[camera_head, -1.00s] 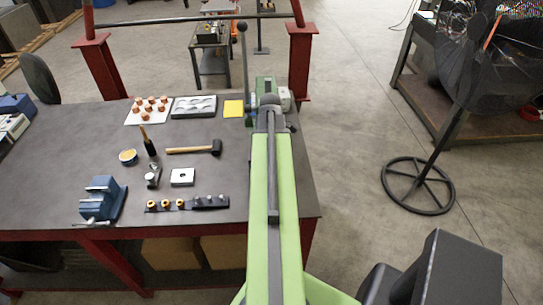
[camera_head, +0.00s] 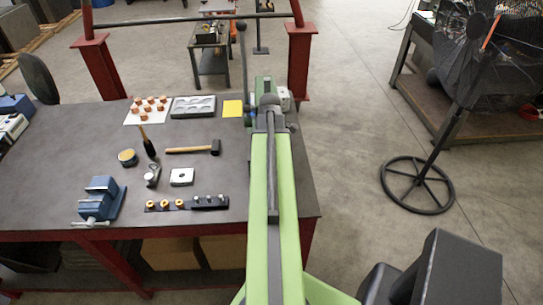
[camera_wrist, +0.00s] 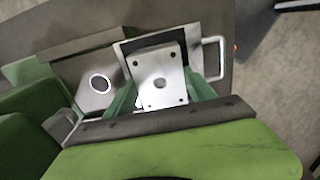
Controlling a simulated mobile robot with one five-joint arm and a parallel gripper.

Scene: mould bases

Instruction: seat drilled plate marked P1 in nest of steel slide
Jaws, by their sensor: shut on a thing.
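A pale drilled plate (camera_wrist: 158,66) with a large centre hole and small corner holes is between the green fingers of my gripper (camera_wrist: 160,88) in the wrist view. My gripper is shut on it. No P1 mark is readable. The plate overlaps a dark, light-rimmed recess (camera_wrist: 128,46), apparently the nest of the steel slide, with a bent handle (camera_wrist: 221,58) at its right. The plate looks slightly turned against the recess; whether it is in it or above it, I cannot tell. In the head view my arm hides the gripper and plate.
On the bench (camera_head: 60,165) lie a second pale plate (camera_head: 182,177), a mallet (camera_head: 190,149), a blue vise (camera_head: 99,200), a dark rack (camera_head: 210,202) and a moulded tray (camera_head: 193,107). A grey block with a round hole (camera_wrist: 98,92) is left of the held plate.

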